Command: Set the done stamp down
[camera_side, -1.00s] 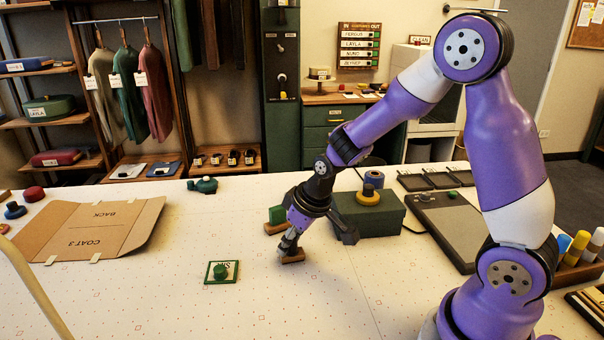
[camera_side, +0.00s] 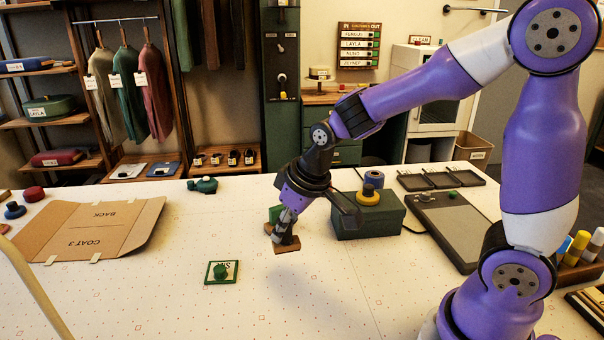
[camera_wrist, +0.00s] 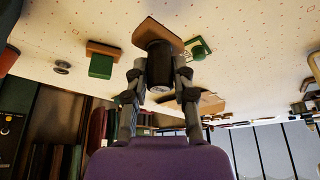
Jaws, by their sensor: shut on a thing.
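The stamp in my grip has a brown base (camera_side: 287,248) and a dark handle; I take it for the done stamp, though no label on it is readable. My gripper (camera_side: 284,226) is shut on its handle. In the wrist view the dark handle (camera_wrist: 159,66) stands between the two fingers, with the brown base beyond it. The base appears slightly above the white table (camera_side: 330,290), but the gap is hard to judge. A green block on a brown base (camera_wrist: 101,66) stands close by; my gripper partly hides it in the side view.
A green-framed card with a green knob (camera_side: 220,271) lies front left of my gripper. A dark green box (camera_side: 370,220) with a yellow-based stamp (camera_side: 368,195) on top is close on the right. Cardboard (camera_side: 95,228) lies left. The front table is clear.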

